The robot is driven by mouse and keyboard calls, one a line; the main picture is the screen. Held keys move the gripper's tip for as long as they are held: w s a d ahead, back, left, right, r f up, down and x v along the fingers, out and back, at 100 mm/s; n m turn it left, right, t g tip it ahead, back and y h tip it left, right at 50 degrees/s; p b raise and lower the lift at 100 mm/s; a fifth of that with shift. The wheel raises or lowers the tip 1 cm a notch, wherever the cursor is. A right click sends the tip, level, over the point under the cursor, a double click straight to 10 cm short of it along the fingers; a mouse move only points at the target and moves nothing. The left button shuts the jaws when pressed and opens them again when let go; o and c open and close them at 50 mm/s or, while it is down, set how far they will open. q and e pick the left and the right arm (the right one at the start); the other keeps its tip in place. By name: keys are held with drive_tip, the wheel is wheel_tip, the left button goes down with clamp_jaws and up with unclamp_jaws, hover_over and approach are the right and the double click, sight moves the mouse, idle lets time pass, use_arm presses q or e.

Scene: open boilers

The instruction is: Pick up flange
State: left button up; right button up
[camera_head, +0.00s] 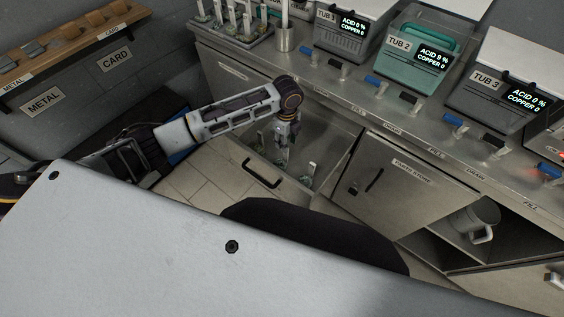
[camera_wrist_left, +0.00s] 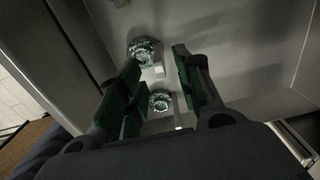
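My left gripper (camera_head: 284,150) reaches down into an open drawer (camera_head: 330,130) in the metal counter. In the left wrist view the gripper (camera_wrist_left: 156,66) is open, its two dark green-padded fingers apart. A round, greenish, glassy piece (camera_wrist_left: 145,50) lies on the drawer floor just past the fingertips. A second similar piece (camera_wrist_left: 160,101) shows between the fingers, apart from them as far as I can see. In the head view an upright piece with a pale tag (camera_head: 308,176) stands at the drawer's right. I cannot tell which piece is the flange. My right gripper is out of view.
The counter above carries tubs, such as the green TUB 2 (camera_head: 417,45), with blue and black valve handles along its edge. A cabinet door (camera_head: 400,185) and an open compartment with a grey mug-like jug (camera_head: 474,221) are to the right. Drawer walls surround the gripper closely.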

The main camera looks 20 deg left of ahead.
sight(281, 159)
use_arm(q)
drive_tip(key=shift+f, duration=1.15)
drive_tip(key=shift+s+f, duration=0.1)
drive_tip(key=shift+f, duration=2.5)
drive_tip(key=shift+c, duration=0.3)
clamp_jaws()
